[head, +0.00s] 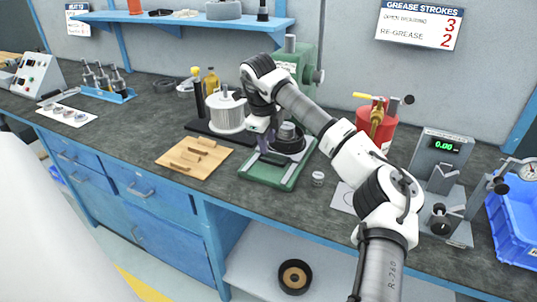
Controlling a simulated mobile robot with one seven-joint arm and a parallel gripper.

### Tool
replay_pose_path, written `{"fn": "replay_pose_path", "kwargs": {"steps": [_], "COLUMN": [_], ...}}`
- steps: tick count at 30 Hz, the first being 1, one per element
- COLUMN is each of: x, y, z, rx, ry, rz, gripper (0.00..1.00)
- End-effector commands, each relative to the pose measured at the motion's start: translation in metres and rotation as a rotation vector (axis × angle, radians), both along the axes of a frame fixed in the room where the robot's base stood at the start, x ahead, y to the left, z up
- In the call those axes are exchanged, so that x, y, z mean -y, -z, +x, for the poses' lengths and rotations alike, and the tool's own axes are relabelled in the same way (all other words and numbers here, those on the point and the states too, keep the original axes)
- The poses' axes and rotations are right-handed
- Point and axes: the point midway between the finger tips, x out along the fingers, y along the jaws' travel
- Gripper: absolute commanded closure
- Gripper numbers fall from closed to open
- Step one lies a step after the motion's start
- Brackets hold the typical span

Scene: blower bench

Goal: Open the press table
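A green press stands on the dark bench, with its upper body (299,58) at the back and its flat green base (262,177) in front. A dark round part (290,139) sits over the base. A dark bar lies across the base's front. My gripper (264,150) points down over the left side of the base, close to the dark bar. Whether it touches the bar cannot be told. Its fingers are small and dark here, and their gap does not show. My arm hides the middle of the press.
A small metal cup (318,179), a red grease can (375,125) and a gauge stand (440,165) are to the right. A blue bin (514,222) stands far right.

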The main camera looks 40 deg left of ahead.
Motion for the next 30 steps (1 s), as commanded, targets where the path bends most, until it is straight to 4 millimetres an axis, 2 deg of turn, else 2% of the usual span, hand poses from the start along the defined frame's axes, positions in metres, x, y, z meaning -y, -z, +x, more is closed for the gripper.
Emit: {"fn": "replay_pose_path", "kwargs": {"steps": [6, 10, 15, 22, 23, 30], "x": [-0.002, -0.003, -0.003, -0.003, -0.003, -0.003], "y": [0.04, 0.055, 0.063, 0.064, 0.064, 0.064], "z": [0.007, 0.01, 0.011, 0.012, 0.011, 0.011], "rx": [-0.003, -0.002, -0.001, 0.0, 0.0, 0.0], "ry": [-0.001, -0.002, -0.002, -0.002, -0.002, -0.002], "rz": [0.0, 0.001, 0.0, 0.001, 0.002, 0.002], "gripper": [0.68, 0.68, 0.68, 0.68, 0.7, 1.0]}}
